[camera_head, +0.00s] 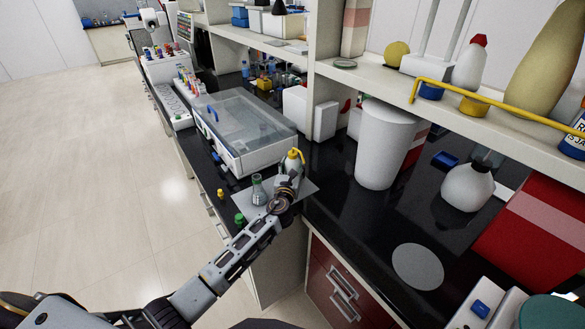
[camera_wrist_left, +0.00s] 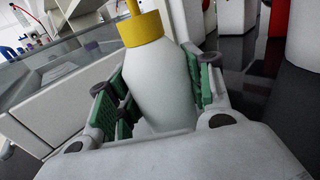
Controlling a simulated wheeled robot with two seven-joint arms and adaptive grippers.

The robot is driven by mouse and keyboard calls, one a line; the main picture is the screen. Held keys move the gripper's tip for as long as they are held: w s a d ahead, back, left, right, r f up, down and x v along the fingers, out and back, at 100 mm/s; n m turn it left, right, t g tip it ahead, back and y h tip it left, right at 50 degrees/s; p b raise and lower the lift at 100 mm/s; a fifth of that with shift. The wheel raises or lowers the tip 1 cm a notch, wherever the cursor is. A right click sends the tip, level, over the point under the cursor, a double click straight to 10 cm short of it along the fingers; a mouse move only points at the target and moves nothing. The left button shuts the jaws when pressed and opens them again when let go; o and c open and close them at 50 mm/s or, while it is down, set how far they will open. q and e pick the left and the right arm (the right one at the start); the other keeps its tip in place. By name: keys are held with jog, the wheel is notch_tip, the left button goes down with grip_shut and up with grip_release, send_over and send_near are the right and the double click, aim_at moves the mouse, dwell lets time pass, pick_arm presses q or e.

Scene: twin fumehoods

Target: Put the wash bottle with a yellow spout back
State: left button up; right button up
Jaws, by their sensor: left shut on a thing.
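The wash bottle with a yellow spout (camera_head: 292,161) is a white bottle with a yellow cap and bent yellow spout. It stands at the far end of my left arm, over a grey mat on the black bench. In the left wrist view the bottle (camera_wrist_left: 157,85) is upright, slightly tilted in the picture, between green-padded fingers. My left gripper (camera_head: 287,182) is shut on the bottle; in the wrist view the gripper (camera_wrist_left: 160,88) has fingers on both sides of its body. The bottle's base is hidden by the gripper. My right gripper is not in view.
A conical flask (camera_head: 258,190) stands close left of the bottle. A clear-lidded box (camera_head: 240,130) is just behind. The grey mat (camera_head: 301,188) lies beneath. A large white canister (camera_head: 384,146) stands right.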

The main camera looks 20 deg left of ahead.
pick_arm(q)
jog(key=shift+o, duration=1.1)
jog(key=shift+f, duration=0.1)
jog(key=o, duration=0.4)
jog(key=shift+o, duration=0.2)
jog(key=shift+r, duration=0.25)
jog(key=shift+s+d, duration=0.25)
jog(key=shift+s, duration=1.75)
jog(key=shift+s+d, duration=0.2)
jog(key=shift+s, duration=1.8)
jog(key=shift+s+d, duration=0.25)
jog(key=shift+s, duration=1.75)
